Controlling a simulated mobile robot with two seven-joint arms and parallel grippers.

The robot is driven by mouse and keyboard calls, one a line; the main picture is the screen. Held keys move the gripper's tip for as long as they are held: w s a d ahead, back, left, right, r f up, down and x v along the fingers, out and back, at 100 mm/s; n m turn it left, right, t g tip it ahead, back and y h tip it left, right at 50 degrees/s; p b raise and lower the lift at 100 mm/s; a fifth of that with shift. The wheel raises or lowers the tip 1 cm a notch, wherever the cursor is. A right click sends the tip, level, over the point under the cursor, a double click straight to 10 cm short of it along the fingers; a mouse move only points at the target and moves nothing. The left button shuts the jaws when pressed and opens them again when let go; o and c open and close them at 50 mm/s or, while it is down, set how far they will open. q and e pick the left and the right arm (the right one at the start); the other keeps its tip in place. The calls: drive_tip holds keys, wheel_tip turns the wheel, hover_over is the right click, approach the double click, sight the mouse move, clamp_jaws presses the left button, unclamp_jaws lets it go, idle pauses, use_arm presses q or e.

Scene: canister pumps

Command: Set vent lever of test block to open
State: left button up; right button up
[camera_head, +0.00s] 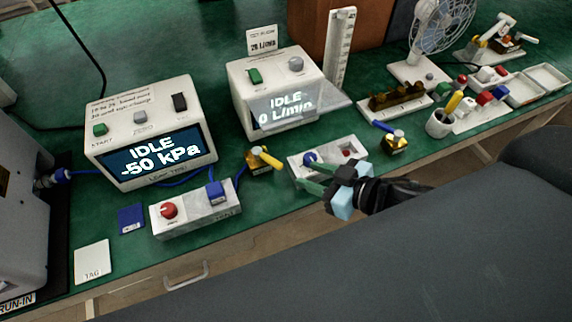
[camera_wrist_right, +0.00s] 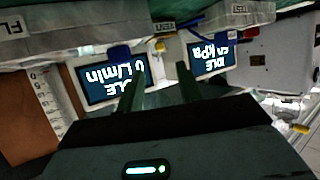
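The block I take for the test block (camera_head: 193,221) is white, with a red knob (camera_head: 169,210) on its left and a blue part (camera_head: 215,193) on its right. A TEST label (camera_wrist_right: 244,14) shows on a pale block in the right wrist view. I cannot tell which part is the vent lever or how it is set. My right gripper (camera_head: 299,174) is open and empty, at the front left of a second white block (camera_head: 328,155) with blue and red parts. Its two fingers also show apart in the right wrist view (camera_wrist_right: 162,88). My left gripper is not in view.
A pump box reading IDLE -50 kPa (camera_head: 150,130) stands behind the test block. Another reading IDLE 0 L/min (camera_head: 265,85) is behind the second block. A brass fitting with a yellow handle (camera_head: 264,159) sits between the blocks. A brown rack (camera_head: 398,99) and cup (camera_head: 440,124) are to the right.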

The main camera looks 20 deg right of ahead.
sight(280, 164)
drive_tip(key=shift+w+a, duration=0.1)
drive_tip(key=shift+w, duration=0.05)
drive_tip(key=shift+x, duration=3.8)
clamp_jaws()
